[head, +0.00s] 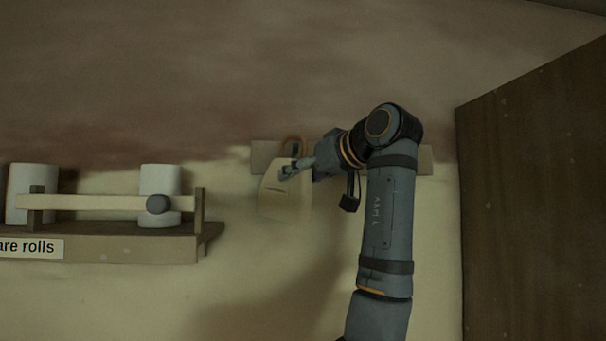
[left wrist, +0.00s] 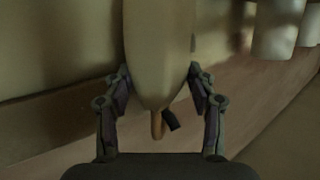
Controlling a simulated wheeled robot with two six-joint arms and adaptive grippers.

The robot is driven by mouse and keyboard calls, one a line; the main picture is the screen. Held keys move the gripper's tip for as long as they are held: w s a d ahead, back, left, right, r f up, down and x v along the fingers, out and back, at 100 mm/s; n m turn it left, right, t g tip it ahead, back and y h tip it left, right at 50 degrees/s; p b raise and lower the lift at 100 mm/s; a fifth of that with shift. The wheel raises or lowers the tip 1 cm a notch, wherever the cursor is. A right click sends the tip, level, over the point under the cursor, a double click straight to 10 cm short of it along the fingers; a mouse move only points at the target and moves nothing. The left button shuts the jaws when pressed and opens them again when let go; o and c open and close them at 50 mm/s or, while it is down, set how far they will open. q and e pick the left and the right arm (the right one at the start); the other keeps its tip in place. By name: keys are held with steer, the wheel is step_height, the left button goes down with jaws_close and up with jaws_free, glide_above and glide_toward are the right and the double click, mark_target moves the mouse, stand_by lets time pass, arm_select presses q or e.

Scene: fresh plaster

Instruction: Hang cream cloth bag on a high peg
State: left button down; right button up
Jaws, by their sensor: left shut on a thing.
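The cream cloth bag (head: 285,195) hangs upright against the plastered wall, in front of the left end of a pale peg board (head: 263,155). A tan loop (head: 294,143) stands up from its top. My left gripper (head: 288,170) is shut on the upper part of the bag. In the left wrist view the bag (left wrist: 158,50) fills the space between the fingers of my left gripper (left wrist: 158,76), with the loop (left wrist: 157,124) beside a short dark peg-like piece (left wrist: 172,121). I cannot tell whether the loop is around it. My arm hides much of the board.
A shelf (head: 120,245) with white rolls (head: 160,183), a front rail and a label ending in "are rolls" is on the left. A tall dark wooden panel (head: 530,200) stands at the right. The wall below the bag is clear.

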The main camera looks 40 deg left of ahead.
arm_select(q)
steer(key=shift+w+a+r, duration=0.1)
steer(key=shift+w+r, duration=0.1)
steer(key=shift+r, duration=0.05)
stand_by(0.8)
steer(key=shift+f, duration=0.4)
steer(key=shift+w+a+f+b, duration=0.1)
steer(key=shift+a+f+b, duration=0.05)
steer(key=shift+f+b, duration=0.4)
steer(key=shift+f, duration=0.3)
